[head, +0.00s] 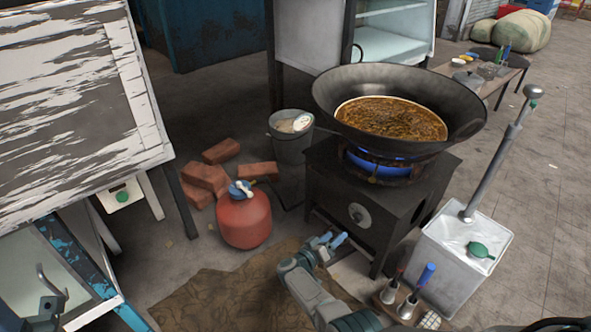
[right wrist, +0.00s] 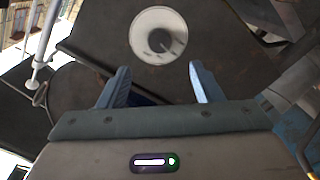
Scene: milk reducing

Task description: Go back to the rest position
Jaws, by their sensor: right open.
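My right gripper (head: 332,240) is low in front of the black stove (head: 330,185), below and left of its knob (head: 357,214). In the right wrist view its two blue fingers (right wrist: 160,85) are apart with nothing between them. The round pale knob with a grey centre (right wrist: 158,37) shows beyond the fingertips, and the fingers are clear of it. A blue flame (head: 385,165) burns under the wok (head: 340,95), which holds brown, bubbling contents. I do not see my left gripper.
A red gas cylinder (head: 243,220), bricks (head: 222,151) and a bucket (head: 290,145) stand left of the stove. A metal canister with a pump handle (head: 455,265) is close on the right, and a small block with tools (head: 408,304) is at the front.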

